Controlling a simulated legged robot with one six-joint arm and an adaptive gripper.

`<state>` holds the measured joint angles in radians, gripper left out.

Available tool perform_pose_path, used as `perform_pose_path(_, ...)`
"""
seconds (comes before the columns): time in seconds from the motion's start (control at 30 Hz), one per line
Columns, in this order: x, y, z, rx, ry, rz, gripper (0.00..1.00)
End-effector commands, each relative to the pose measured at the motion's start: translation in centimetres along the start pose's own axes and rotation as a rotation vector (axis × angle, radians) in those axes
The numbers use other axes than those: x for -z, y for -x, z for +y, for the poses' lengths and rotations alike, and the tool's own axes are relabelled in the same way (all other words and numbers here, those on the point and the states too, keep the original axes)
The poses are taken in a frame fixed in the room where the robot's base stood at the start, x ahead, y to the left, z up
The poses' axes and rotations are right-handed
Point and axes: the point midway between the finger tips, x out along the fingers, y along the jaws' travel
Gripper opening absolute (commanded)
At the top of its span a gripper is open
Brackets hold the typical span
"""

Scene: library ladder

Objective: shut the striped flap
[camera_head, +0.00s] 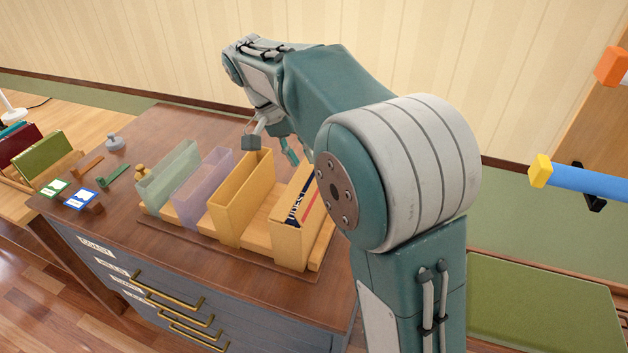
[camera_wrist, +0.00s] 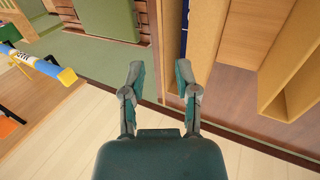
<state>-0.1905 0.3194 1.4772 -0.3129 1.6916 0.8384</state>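I cannot make out a clearly striped flap in either view. The nearest match is a dark panel (camera_head: 296,207) with white lettering and a red edge, inside the rightmost yellow holder (camera_head: 292,241); my arm partly hides it. My gripper (camera_head: 272,150) is above the back of the row of holders, its fingers apart and empty. In the wrist view the gripper (camera_wrist: 160,72) is open too, with a tan upright board (camera_wrist: 171,35) beyond and between its fingertips. I cannot tell whether a finger touches the board.
Another yellow holder (camera_head: 228,225), a purple one (camera_head: 190,205) and a green one (camera_head: 158,190) stand left on the brown cabinet top (camera_head: 180,120). Brass handles (camera_head: 165,290) stick out in front.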

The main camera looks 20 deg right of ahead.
Motion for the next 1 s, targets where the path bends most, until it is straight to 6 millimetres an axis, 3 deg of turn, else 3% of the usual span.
perform_pose_path(0.2, -0.1, -4.0, 0.0, -0.002, 0.0, -0.001, 0.4)
perform_pose_path(0.33, -0.1, -5.6, -0.1, -0.001, 0.0, -0.001, 0.4)
perform_pose_path(0.73, -0.1, -6.6, -0.1, 0.001, 0.0, 0.001, 0.4)
perform_pose_path(0.8, -0.1, -6.6, -0.1, 0.001, 0.001, 0.001, 0.09)
perform_pose_path(0.83, -0.1, -6.6, -0.1, 0.001, 0.001, 0.001, 0.0)
perform_pose_path(1.0, -0.1, -6.6, -0.1, 0.001, 0.001, 0.0, 0.0)
